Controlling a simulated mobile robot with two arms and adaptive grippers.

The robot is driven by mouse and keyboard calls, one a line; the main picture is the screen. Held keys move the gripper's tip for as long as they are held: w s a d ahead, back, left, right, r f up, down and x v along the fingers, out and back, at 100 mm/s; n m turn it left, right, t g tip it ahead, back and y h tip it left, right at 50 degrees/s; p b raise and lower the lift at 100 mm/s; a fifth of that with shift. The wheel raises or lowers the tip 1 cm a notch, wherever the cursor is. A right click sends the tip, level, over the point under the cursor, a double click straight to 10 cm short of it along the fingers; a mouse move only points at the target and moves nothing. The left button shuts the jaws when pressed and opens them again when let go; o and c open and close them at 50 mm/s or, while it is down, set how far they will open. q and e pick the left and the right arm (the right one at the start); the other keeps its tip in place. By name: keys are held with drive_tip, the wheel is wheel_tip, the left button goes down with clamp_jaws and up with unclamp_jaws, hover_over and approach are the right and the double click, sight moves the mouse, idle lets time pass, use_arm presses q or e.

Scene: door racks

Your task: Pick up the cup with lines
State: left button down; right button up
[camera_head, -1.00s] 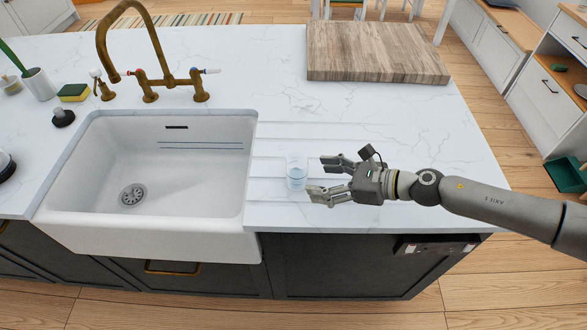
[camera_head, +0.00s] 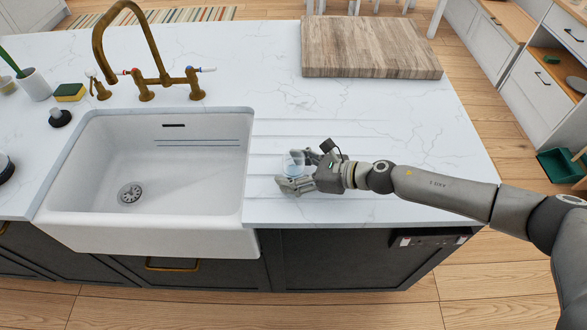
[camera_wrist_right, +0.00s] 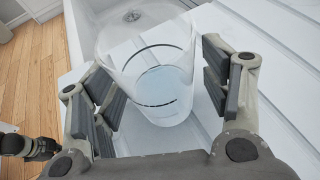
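The clear cup with lines (camera_head: 293,162) stands on the white counter just right of the sink. In the right wrist view the glass cup (camera_wrist_right: 160,85) shows thin dark lines around it and a pale blue bottom. My right gripper (camera_head: 290,170) is at the cup, with one finger on each side of it. In the right wrist view the gripper (camera_wrist_right: 158,92) is open, and a gap shows between the left finger pads and the glass. The right pads are very near the glass; I cannot tell whether they touch. My left gripper is not in view.
A white sink (camera_head: 150,165) with a brass faucet (camera_head: 145,75) lies left of the cup. A wooden board (camera_head: 370,48) lies at the back of the counter. A sponge (camera_head: 70,92) and a black stopper (camera_head: 60,117) are at the far left. The counter between board and cup is clear.

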drive_tip(key=c, duration=1.1)
drive_tip(key=shift+c, duration=0.2)
drive_tip(key=shift+r, duration=0.2)
